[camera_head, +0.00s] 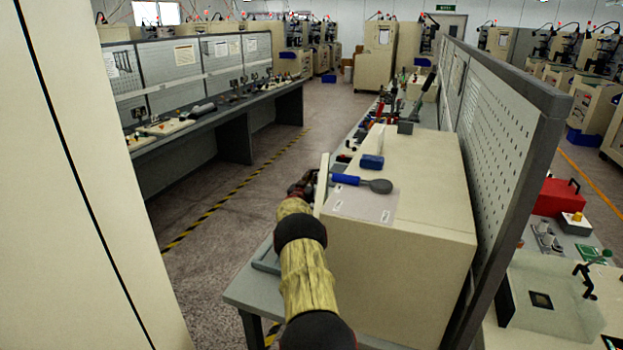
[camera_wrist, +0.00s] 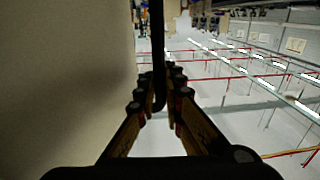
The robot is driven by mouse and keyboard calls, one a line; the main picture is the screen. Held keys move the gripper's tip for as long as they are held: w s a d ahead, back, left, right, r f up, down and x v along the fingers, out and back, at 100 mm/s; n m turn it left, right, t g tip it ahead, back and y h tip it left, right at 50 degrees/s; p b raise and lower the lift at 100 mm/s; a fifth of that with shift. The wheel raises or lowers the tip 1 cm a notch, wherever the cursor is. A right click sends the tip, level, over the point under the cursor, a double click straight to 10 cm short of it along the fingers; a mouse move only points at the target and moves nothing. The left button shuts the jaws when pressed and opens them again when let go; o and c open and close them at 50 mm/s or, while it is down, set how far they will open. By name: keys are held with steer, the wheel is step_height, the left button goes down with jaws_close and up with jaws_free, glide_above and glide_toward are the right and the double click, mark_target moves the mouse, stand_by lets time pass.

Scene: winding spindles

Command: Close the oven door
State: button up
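The oven (camera_head: 400,235) is a large beige box on the workbench, seen from above and behind my arm. A narrow beige panel at its left side, which looks like the oven door (camera_head: 322,185), is seen nearly edge-on; how far it stands open is hard to tell. My gripper (camera_head: 301,187) is beside this panel, small and partly hidden by my arm. In the wrist view the fingers of my gripper (camera_wrist: 165,78) lie either side of a dark upright bar (camera_wrist: 158,45), probably the door handle. Contact with the bar is unclear. A plain beige surface (camera_wrist: 65,80) fills the left side.
A pegboard partition (camera_head: 510,130) stands close at right. A beige panel (camera_head: 70,200) fills the near left. Floor (camera_head: 240,200) between the benches is clear.

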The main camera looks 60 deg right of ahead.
steer(key=o, duration=0.4)
steer(key=shift+a, duration=0.1)
steer(key=a, duration=0.4)
steer(key=s+a, duration=0.1)
steer(key=a, duration=0.3)
steer(key=s+a, duration=0.1)
steer(key=a, duration=0.2)
steer(key=shift+a, duration=0.4)
steer(key=shift+c, duration=0.3)
